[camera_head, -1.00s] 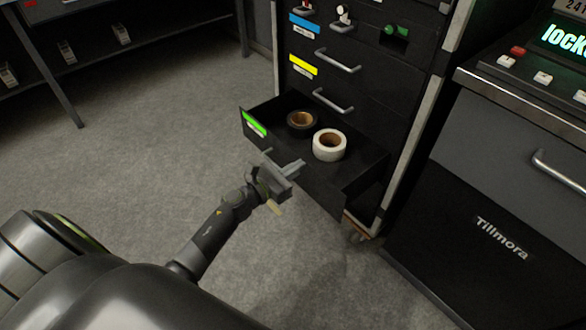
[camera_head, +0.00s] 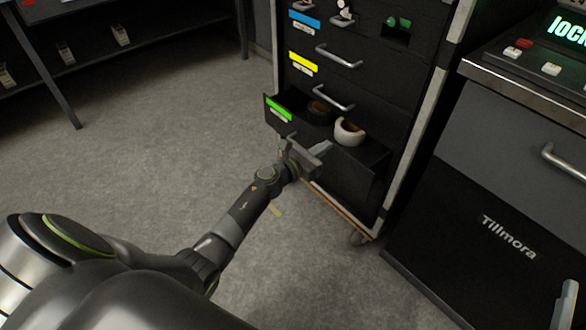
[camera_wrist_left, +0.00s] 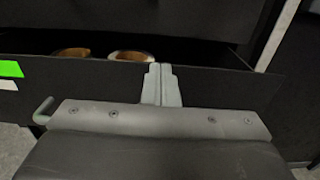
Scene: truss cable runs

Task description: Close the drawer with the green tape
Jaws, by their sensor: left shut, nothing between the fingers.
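The drawer with the green tape (camera_head: 279,109) is the lowest drawer of the black cabinet and stands partly open. Its front also shows in the left wrist view (camera_wrist_left: 225,84), with the green tape (camera_wrist_left: 11,69) at the left edge. A dark tape roll (camera_head: 318,112) and a white tape roll (camera_head: 349,131) lie inside it, partly hidden under the drawer above. My left gripper (camera_head: 322,149) is shut and empty, its fingertips (camera_wrist_left: 161,70) at the drawer front, seemingly against it. The drawer's handle end (camera_wrist_left: 43,110) shows left of the fingers. My right gripper is not in view.
Above are drawers with yellow (camera_head: 303,64) and blue (camera_head: 305,20) tape, both shut. A grey Tillmora unit (camera_head: 510,180) stands to the right. A dark shelf (camera_head: 110,50) is at the back left. The carpet (camera_head: 160,140) between is clear.

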